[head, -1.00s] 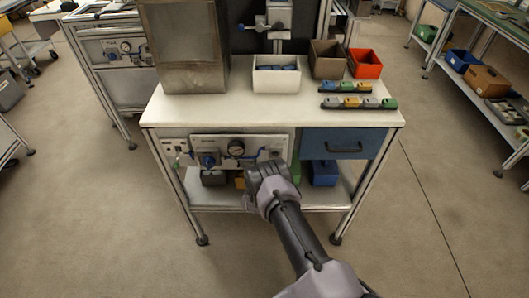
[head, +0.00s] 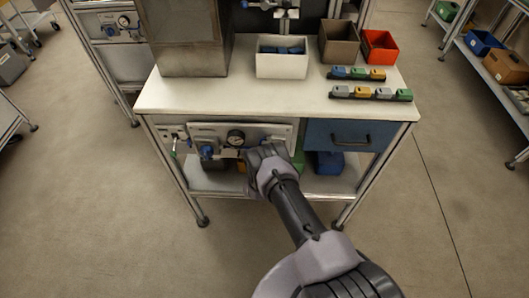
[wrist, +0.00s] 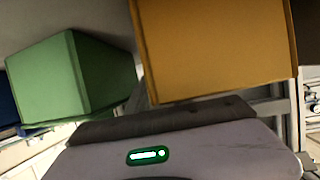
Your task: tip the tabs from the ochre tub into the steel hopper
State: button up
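The ochre tub (wrist: 215,50) fills the upper right of the wrist view, close in front of my gripper. In the head view only a small ochre patch (head: 241,168) shows on the lower shelf, beside my gripper. The tub's inside and any tabs in it are hidden. The steel hopper (head: 183,40) is a tall grey box at the back left of the bench top. My gripper (head: 262,153) is low at the bench front, before the lower shelf. Its fingers are not clear in either view, so I cannot tell whether it is open or touches the tub.
On the bench top (head: 240,100) are a white bin (head: 282,66) of blue pieces, brown and orange bins and two rows of coloured blocks. The gauge panel (head: 235,137) and blue drawer (head: 345,134) overhang the shelf.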

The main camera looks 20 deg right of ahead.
jog(key=shift+f, duration=0.1)
jog(key=d+p+v, duration=0.1)
jog(key=p+v, duration=0.9)
jog(key=v, duration=0.7)
jog(key=shift+s, duration=0.45)
